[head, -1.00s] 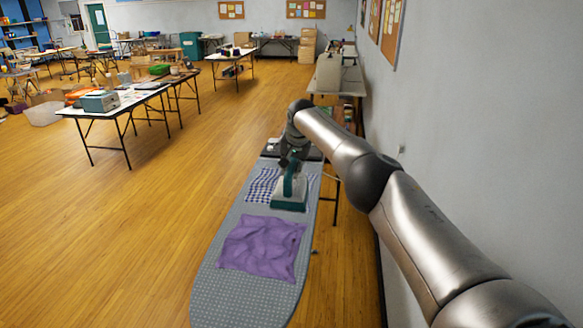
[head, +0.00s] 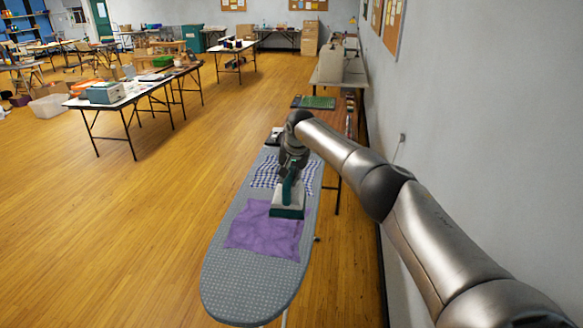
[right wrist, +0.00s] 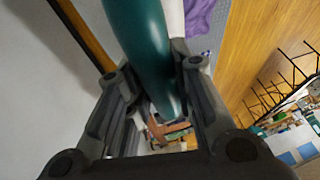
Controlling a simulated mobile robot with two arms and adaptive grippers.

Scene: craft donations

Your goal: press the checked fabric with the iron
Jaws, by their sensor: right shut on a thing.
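The checked fabric (head: 264,175), blue and white, lies toward the far end of the grey ironing board (head: 240,295). The iron (head: 288,211), teal and white, shows at the near side of the checked fabric and overlaps the far right edge of the purple cloth (head: 258,235). I cannot tell whether its sole touches the cloth. My right gripper (head: 290,170) is shut on the iron's teal handle. In the right wrist view the handle (right wrist: 142,40) runs between the fingers. My arm and the iron hide part of the checked fabric. My left gripper is not in view.
A wall (head: 480,130) runs close along the right side. A table with a beige machine (head: 342,68) stands beyond the board. Cluttered tables (head: 118,100) stand at the left. The wooden floor (head: 150,240) left of the board is clear.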

